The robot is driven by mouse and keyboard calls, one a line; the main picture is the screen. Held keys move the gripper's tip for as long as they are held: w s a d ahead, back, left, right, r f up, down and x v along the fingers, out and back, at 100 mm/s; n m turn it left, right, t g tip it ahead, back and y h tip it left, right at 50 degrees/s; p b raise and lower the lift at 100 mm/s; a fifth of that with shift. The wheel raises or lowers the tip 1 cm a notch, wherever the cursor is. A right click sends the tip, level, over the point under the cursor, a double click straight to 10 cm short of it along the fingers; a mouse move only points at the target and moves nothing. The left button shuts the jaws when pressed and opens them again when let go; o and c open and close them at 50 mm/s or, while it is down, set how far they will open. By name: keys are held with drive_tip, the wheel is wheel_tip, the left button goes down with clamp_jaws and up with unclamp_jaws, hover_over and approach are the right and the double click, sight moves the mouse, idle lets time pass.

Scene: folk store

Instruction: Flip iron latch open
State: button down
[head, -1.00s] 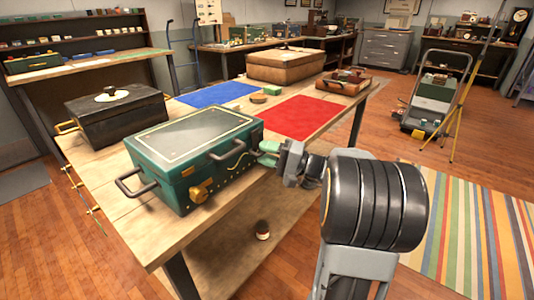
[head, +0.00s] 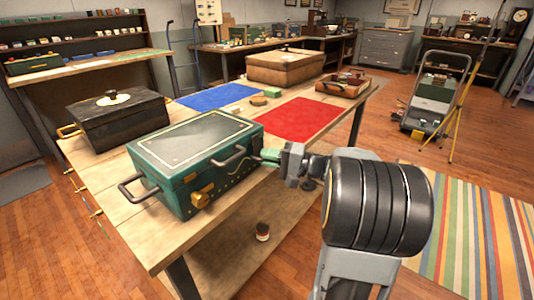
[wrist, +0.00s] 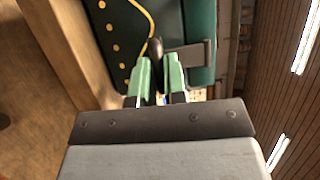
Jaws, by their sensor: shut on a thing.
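The green metal box (head: 170,165) stands on the near part of the wooden table, lid down. It has dark handles and a brass fitting (head: 201,198) on its front. In the wrist view, the box's green side (wrist: 118,35) carries gold studs and a yellow line. A dark iron latch (wrist: 192,50) reaches across it just beyond my fingertips. My gripper (head: 270,156) is at the box's right front end. In the wrist view, its green fingers (wrist: 158,78) are shut on a dark part of the latch. The fingers hide the exact contact.
A black box (head: 115,125) stands behind left on the table (head: 150,252). Blue (head: 215,95) and red (head: 302,118) mats, a brown case (head: 285,68) and a tray (head: 342,86) lie farther back. A small jar (head: 262,232) stands on the lower shelf.

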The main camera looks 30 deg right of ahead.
wheel_tip(320, 180, up, 9)
drive_tip(key=s+m+g+h+p, duration=0.1)
drive_tip(key=m+g+h+p, duration=0.3)
drive_tip(key=p, duration=2.4)
drive_tip(key=g+h, duration=0.4)
drive_tip(key=g, duration=0.3)
drive_tip(key=shift+s+d+g+p, duration=0.3)
drive_tip(key=shift+d+g+p, duration=0.05)
drive_tip(key=shift+d+g, duration=0.05)
drive_tip(key=shift+f+p, duration=0.15)
drive_tip(key=shift+p, duration=0.15)
drive_tip(key=c, duration=1.2)
unclamp_jaws()
drive_tip(key=shift+w, duration=0.1)
drive_tip(key=w+v, duration=0.1)
drive_tip(key=v, duration=1.2)
drive_tip(key=shift+s+r, duration=0.35)
drive_tip(key=shift+r, duration=0.05)
